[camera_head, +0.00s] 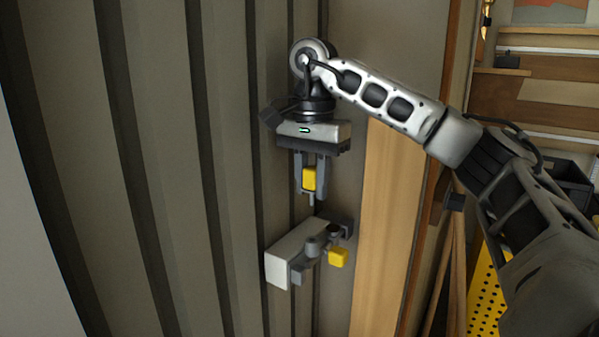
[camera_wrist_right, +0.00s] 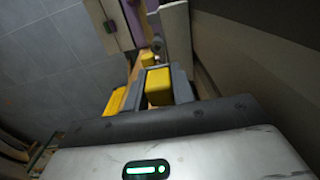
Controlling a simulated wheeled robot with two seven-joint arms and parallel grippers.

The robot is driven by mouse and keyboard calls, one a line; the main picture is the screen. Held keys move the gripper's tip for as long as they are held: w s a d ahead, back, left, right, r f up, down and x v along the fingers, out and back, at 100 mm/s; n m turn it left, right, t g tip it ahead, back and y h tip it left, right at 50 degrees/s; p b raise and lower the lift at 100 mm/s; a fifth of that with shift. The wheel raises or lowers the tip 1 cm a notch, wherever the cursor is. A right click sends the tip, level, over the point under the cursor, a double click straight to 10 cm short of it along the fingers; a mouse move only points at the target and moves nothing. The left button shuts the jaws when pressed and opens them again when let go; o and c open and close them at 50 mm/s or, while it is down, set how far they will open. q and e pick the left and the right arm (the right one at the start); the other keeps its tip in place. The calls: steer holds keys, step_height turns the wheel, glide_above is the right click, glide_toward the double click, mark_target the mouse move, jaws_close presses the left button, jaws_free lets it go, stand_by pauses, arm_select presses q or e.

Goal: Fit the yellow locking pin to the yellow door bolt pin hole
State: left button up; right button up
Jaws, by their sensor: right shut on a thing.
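My right gripper (camera_head: 309,185) is shut on the yellow locking pin (camera_head: 309,178), whose thin grey shaft points down below the fingers. In the right wrist view the yellow pin head (camera_wrist_right: 158,86) sits between the two grey fingers. Below the gripper, apart from the pin, the door bolt shows as a grey bar (camera_head: 312,246) on a white block (camera_head: 290,253) at the door. A yellow bolt end (camera_head: 338,257) sticks out at its right. The pin hole itself is too small to make out. My left gripper is not in view.
A ribbed grey wall or door (camera_head: 180,170) fills the left side. A wooden post (camera_head: 385,230) stands close to the right of the bolt. Farther right are a yellow perforated panel (camera_head: 484,290), a dark crate (camera_head: 570,180) and shelves (camera_head: 550,85).

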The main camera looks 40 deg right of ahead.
steer(key=shift+s+r, duration=0.15)
steer(key=shift+s, duration=0.25)
steer(key=shift+w+f, duration=0.15)
steer(key=shift+f, duration=0.05)
steer(key=shift+f+b, duration=1.3)
steer(key=shift+f, duration=0.55)
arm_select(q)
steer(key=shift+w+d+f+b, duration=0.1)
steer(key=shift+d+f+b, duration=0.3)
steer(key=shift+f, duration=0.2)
arm_select(e)
steer(key=shift+f, duration=0.8)
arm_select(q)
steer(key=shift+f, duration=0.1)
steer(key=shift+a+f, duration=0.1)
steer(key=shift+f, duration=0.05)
arm_select(e)
steer(key=shift+f, duration=0.2)
steer(key=shift+f+b, duration=0.4)
steer(key=shift+f, duration=0.05)
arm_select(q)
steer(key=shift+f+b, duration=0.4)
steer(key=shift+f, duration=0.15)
arm_select(e)
steer(key=shift+f, duration=0.9)
